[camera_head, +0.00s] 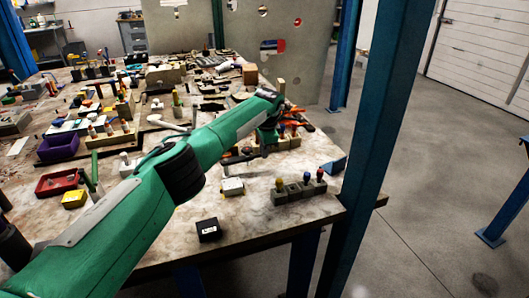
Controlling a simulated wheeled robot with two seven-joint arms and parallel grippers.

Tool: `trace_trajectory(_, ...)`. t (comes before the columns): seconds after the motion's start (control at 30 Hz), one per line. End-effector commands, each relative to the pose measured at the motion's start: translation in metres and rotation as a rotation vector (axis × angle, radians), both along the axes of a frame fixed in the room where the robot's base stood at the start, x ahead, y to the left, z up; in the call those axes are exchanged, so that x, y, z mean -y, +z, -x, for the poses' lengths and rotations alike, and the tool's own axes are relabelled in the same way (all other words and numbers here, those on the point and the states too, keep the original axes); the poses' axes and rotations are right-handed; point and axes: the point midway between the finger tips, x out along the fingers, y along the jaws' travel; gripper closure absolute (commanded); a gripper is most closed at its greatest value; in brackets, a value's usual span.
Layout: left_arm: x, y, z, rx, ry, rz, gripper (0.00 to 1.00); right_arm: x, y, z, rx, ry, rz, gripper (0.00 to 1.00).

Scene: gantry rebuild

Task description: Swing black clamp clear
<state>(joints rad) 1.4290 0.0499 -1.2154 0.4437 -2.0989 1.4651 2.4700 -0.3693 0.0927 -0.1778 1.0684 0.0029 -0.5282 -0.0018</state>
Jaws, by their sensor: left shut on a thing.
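My left arm reaches in from the lower left across the table, and its wrist bends down near the table's right side. My left gripper (263,150) is small and dark there, pointing down at the tabletop. It is shut on a dark bar-like thing, which looks like the black clamp (239,159) and extends left from the fingers. The fingertips and the exact grip are too small to make out. My right gripper is not in view.
A grey block row with coloured knobs (299,191), a small white-topped box (232,187) and a black box (208,230) stand near the front. A blue post (372,150) rises at the table's right corner. Clutter fills the back.

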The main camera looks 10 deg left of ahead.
Motion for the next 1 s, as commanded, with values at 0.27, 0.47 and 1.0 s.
trace_trajectory(0.27,0.000,0.001,0.000,0.001,0.002,0.000,1.00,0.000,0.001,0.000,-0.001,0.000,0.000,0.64)
trace_trajectory(0.47,0.000,0.001,0.000,0.001,0.002,0.000,0.68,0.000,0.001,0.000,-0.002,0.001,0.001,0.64)
trace_trajectory(1.0,0.002,0.027,0.003,0.004,0.000,0.001,0.66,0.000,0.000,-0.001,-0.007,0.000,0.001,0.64)
